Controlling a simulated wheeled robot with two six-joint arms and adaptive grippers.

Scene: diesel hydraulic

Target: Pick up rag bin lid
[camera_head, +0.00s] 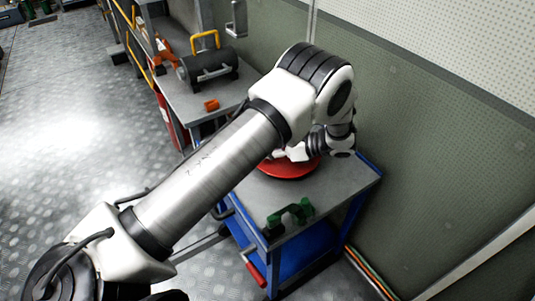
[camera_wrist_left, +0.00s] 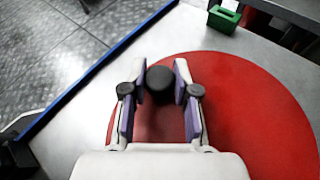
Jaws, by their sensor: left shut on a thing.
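The rag bin lid (camera_head: 287,172) is a round red disc at the top of the blue-framed cart, partly hidden by my left arm in the head view. In the left wrist view the red lid (camera_wrist_left: 250,110) fills the right half, with a round black knob (camera_wrist_left: 159,80) on it. My left gripper (camera_wrist_left: 160,82) is shut on the knob, a finger on each side. In the head view the gripper is mostly hidden behind my arm. I cannot tell whether the lid rests on the cart or is slightly raised. My right gripper is not in view.
The cart's grey top (camera_head: 340,180) has free room around the lid. A green object (camera_head: 290,214) lies near its front edge. A bench behind holds a dark cylinder (camera_head: 208,66) and a small orange piece (camera_head: 211,105). A green wall (camera_head: 420,150) stands close on the right.

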